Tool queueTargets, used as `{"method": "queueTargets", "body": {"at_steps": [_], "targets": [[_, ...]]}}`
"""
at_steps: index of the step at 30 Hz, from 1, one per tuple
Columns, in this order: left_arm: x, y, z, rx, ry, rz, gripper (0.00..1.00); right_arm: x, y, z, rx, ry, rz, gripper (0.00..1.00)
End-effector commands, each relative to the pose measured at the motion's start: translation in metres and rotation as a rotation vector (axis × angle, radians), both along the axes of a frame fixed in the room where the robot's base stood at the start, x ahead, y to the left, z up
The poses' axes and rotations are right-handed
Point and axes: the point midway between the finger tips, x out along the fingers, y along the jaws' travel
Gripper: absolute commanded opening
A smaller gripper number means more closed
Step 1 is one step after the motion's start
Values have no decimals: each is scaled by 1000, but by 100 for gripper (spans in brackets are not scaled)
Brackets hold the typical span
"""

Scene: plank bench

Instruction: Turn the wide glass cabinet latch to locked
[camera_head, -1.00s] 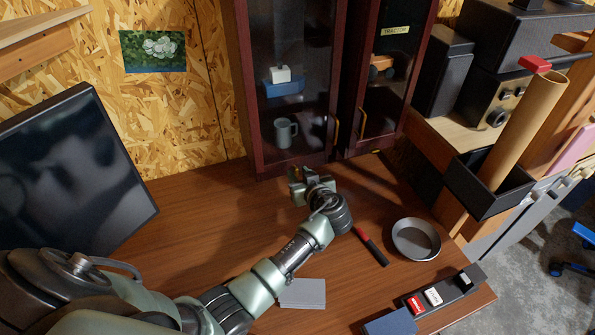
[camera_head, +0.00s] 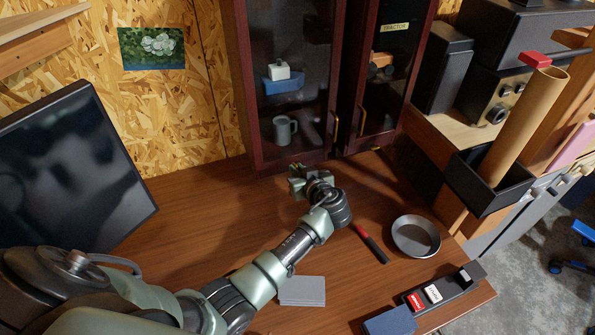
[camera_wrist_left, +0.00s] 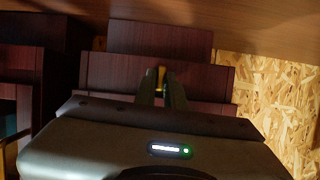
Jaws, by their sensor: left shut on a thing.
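The wide glass cabinet (camera_head: 252,100) has a dark red wooden frame and one glass door, which looks closed. My left gripper (camera_head: 296,178) is in front of the cabinet's lower edge, above the bench. In the left wrist view my left gripper (camera_wrist_left: 161,92) is shut on a small brass-yellow piece, the latch (camera_wrist_left: 161,77), in front of dark red wood. Most of the latch is hidden between the fingers, and in the head view I cannot make it out. Its exact angle is hard to tell. My right gripper is not in view.
A narrower cabinet labelled TRACTOR (camera_head: 395,27) stands to the right. On the bench (camera_head: 190,235) are a red-and-black tool (camera_head: 370,243), a round grey dish (camera_head: 415,237), grey cards (camera_head: 302,291) and a black switch box (camera_head: 445,288). A monitor (camera_head: 70,170) stands left.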

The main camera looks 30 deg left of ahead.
Motion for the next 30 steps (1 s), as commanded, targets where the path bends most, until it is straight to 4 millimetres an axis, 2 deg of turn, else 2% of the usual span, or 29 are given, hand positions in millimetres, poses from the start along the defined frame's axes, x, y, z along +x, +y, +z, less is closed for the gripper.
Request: {"method": "queueTargets", "body": {"at_steps": [8,30], "targets": [[1,-3,-5,123,143,1,0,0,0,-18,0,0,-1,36],[5,-6,-9,593,669,0,0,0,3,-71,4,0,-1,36]]}}
